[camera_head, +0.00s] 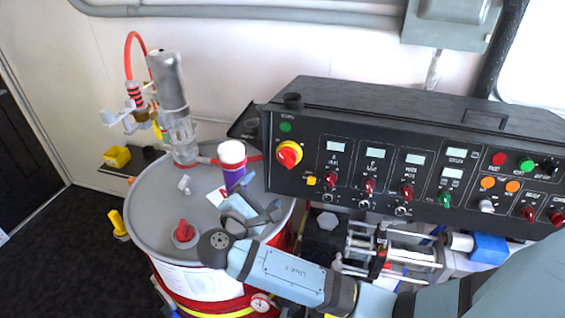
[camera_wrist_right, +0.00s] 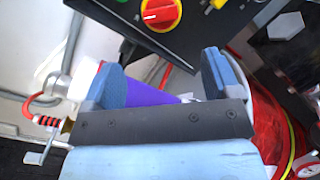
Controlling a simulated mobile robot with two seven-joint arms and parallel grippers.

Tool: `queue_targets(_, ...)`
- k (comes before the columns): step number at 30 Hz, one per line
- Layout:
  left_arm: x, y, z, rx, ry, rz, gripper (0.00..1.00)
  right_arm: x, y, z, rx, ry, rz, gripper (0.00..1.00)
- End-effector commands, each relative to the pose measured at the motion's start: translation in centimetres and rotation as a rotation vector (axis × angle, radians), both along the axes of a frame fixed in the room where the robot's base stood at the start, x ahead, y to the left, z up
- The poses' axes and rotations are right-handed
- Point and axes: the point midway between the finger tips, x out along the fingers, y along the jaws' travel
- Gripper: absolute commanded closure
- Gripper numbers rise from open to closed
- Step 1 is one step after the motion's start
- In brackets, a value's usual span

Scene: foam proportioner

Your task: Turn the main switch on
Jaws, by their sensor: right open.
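The main switch (camera_head: 289,154), a red rotary knob on a yellow disc, is on the left end of the black control panel (camera_head: 330,122). In the right wrist view the red knob (camera_wrist_right: 160,12) is at the top edge, beyond the fingertips. Its handle lies at a slant in the head view. My right gripper (camera_head: 257,209) is over the drum, below and left of the switch and apart from it. In the wrist view its blue fingers (camera_wrist_right: 161,75) are spread, with nothing gripped. My left gripper is not in view.
A purple bottle with a white cap (camera_head: 232,160) stands on the grey drum lid (camera_head: 150,212), close to my right gripper; its purple body (camera_wrist_right: 145,94) shows behind the fingers. A clear-and-grey pump (camera_head: 172,90) stands behind. Several knobs and displays fill the panel right of the switch.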

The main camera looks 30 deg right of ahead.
Motion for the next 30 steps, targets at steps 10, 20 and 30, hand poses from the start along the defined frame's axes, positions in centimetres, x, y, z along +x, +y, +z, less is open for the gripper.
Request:
queue_targets(10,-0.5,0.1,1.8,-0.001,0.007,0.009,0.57,3.7,-6.5,0.3,-0.002,0.000,-0.001,0.17)
queue_targets(20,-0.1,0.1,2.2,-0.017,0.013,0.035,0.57,5.8,-10.0,0.0,0.002,0.000,0.001,0.17)
queue_targets(30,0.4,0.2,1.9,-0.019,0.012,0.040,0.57,6.0,-10.3,-0.1,0.003,0.001,0.001,0.17)
